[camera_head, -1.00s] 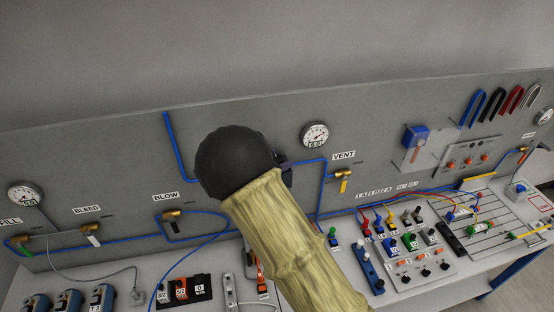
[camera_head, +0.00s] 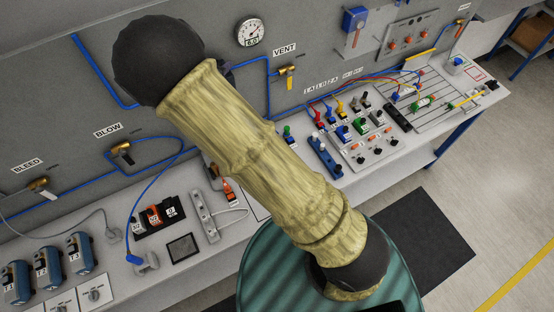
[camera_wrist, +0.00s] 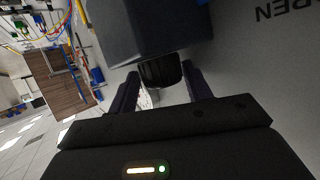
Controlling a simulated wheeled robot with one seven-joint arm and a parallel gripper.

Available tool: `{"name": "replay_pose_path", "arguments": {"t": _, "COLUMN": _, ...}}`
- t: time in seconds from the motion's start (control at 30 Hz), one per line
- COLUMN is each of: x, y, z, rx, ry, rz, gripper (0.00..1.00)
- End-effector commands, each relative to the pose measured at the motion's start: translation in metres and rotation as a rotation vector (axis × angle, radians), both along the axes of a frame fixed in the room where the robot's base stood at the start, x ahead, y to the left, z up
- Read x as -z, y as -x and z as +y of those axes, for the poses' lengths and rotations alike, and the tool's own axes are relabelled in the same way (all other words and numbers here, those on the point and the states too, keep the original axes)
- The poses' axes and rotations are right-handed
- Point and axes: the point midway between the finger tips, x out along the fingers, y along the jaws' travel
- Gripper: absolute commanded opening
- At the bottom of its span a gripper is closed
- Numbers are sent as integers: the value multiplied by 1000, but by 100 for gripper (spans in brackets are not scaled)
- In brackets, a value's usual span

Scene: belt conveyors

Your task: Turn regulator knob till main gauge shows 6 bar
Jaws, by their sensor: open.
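In the wrist view my gripper (camera_wrist: 160,74) is open, with one finger on each side of a ribbed black knob (camera_wrist: 161,69). The knob sticks out of a dark box-shaped regulator body (camera_wrist: 150,28). I cannot tell whether either finger touches the knob. A round white gauge (camera_head: 251,26) hangs on the grey panel in the head view. Its small number looks like 6.0; the needle is too small to read surely. In the head view my own arm hides the knob, most of the regulator and my gripper.
Blue air tubing (camera_head: 105,70) runs along the panel. Brass valves stand under the VENT (camera_head: 289,70), BLOW (camera_head: 122,147) and BLEED (camera_head: 38,184) labels. The bench below carries a power strip (camera_head: 205,217), blue units (camera_head: 79,251) and coloured switches.

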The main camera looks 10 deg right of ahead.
Motion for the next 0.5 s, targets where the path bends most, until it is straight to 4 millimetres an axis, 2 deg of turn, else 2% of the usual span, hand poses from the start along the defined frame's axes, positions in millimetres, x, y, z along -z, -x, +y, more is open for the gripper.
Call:
{"name": "replay_pose_path", "arguments": {"t": 0.03, "x": 2, "y": 0, "z": 5, "rx": -36, "ry": -2, "rz": -2, "gripper": 57}}
{"name": "replay_pose_path", "arguments": {"t": 0.5, "x": 6, "y": 0, "z": 3, "rx": -227, "ry": -5, "rz": -2, "gripper": 57}}
